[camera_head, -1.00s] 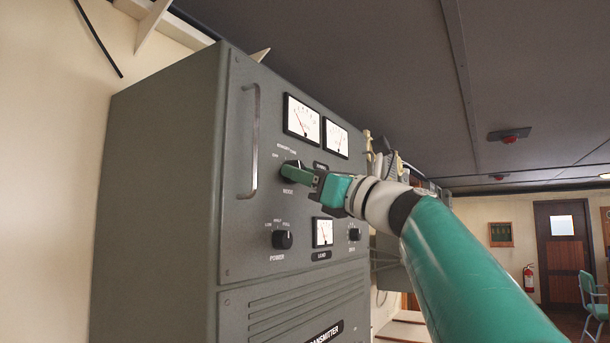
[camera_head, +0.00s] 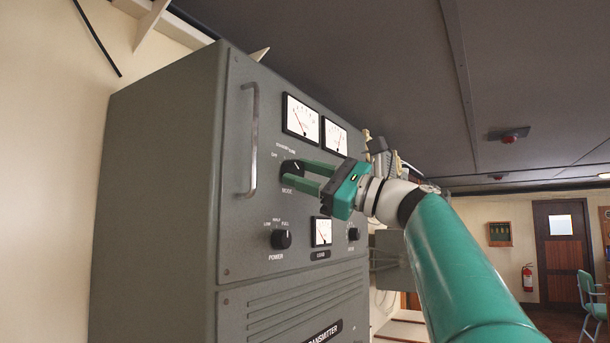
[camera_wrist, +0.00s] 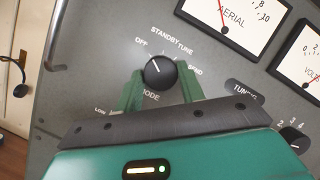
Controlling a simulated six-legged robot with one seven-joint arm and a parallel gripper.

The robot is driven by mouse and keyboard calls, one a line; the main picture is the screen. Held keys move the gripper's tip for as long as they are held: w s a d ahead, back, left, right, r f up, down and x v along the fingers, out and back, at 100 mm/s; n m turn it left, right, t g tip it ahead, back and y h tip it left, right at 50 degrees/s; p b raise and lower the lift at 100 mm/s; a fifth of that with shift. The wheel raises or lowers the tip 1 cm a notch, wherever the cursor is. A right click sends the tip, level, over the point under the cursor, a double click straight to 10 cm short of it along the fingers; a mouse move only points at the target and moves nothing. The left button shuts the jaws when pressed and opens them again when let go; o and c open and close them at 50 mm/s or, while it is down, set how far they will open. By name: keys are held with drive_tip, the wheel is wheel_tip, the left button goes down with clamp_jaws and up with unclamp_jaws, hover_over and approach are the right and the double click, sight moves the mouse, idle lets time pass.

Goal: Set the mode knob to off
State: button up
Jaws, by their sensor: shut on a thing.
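The black mode knob (camera_head: 291,169) is on the upper part of the grey transmitter panel (camera_head: 245,225). It also shows in the wrist view (camera_wrist: 160,71), with OFF, STANDBY, TUNE and SEND labels around its top. Its white mark points up and left, toward the OFF side; whether it lines up exactly with OFF I cannot tell. My gripper (camera_head: 308,175) is shut on the knob, with one green finger at each side of it. In the wrist view my gripper (camera_wrist: 160,90) covers part of the MODE label.
A vertical metal handle (camera_head: 250,140) stands out left of the knob. Two meters (camera_head: 302,117) are above it. The power knob (camera_head: 281,239) and the load meter (camera_head: 322,231) are below. A tuning knob (camera_wrist: 294,138) is at lower right in the wrist view.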

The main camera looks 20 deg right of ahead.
drive_tip(key=shift+r+n+g, duration=0.1)
drive_tip(key=shift+n+g, duration=0.2)
drive_tip(key=shift+n, duration=0.5)
drive_tip(key=shift+y, duration=0.3)
drive_tip(key=o, duration=1)
drive_tip(key=shift+s+d, duration=0.1)
drive_tip(key=shift+s, duration=0.05)
drive_tip(key=shift+c, duration=0.2)
drive_tip(key=v, duration=1.3)
drive_tip(key=shift+d, duration=0.35)
